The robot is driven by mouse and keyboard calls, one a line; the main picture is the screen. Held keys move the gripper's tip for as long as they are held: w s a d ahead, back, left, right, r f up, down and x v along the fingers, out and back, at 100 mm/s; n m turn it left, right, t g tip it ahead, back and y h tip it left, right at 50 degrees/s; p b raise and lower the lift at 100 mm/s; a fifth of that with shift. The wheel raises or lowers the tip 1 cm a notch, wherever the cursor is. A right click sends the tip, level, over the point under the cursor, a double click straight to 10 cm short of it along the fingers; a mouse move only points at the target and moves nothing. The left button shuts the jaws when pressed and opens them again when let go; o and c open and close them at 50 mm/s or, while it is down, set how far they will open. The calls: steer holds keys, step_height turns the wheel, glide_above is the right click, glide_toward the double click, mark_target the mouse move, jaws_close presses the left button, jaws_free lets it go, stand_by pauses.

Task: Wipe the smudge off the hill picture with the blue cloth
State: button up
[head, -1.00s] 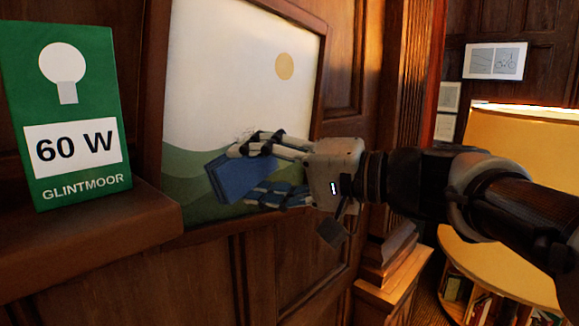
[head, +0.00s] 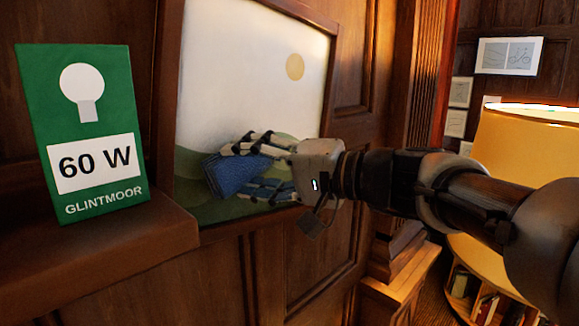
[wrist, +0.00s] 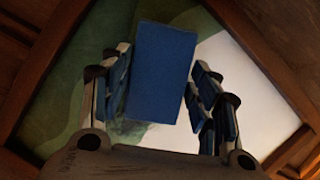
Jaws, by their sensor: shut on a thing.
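The hill picture (head: 250,60), with green hills, a pale sky and a tan sun, hangs in a brown wooden frame on the panelled wall. My gripper (head: 238,168) is shut on the blue cloth (head: 232,175), a flat rectangular pad, over the picture's lower left hills. In the wrist view the cloth (wrist: 160,72) is between the fingers, with the picture (wrist: 235,75) behind it. I cannot tell if the cloth touches the picture.
A green box (head: 85,130) marked "60 W GLINTMOOR" stands on a wooden ledge (head: 100,245) left of the picture. A yellow lampshade-like shape (head: 530,145) and a low round bookshelf (head: 470,270) are at the right. Small framed pictures (head: 508,56) hang on the far wall.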

mark_target(263, 164)
steer(key=shift+w+a, duration=0.7)
steer(key=shift+a, duration=0.1)
stand_by(0.4)
steer(key=shift+d, duration=0.15)
steer(key=shift+w+d+f+b, duration=0.2)
steer(key=shift+w+d+b, duration=0.15)
steer(key=shift+w+d, duration=0.3)
steer(key=shift+w+d+f+b, duration=0.15)
steer(key=shift+w+d+b, duration=0.15)
steer(key=shift+w+d, duration=0.25)
steer(key=shift+w+d+f, duration=0.15)
steer(key=shift+w+d, duration=0.45)
steer(key=shift+w, duration=0.2)
steer(key=shift+w+d+f, duration=0.1)
steer(key=shift+w+d, duration=0.45)
steer(key=shift+w, duration=0.2)
steer(key=w+d+f, duration=0.1)
steer(key=w+d, duration=0.3)
steer(key=w, duration=0.1)
steer(key=shift+d+f, duration=0.2)
steer(key=shift+d, duration=0.1)
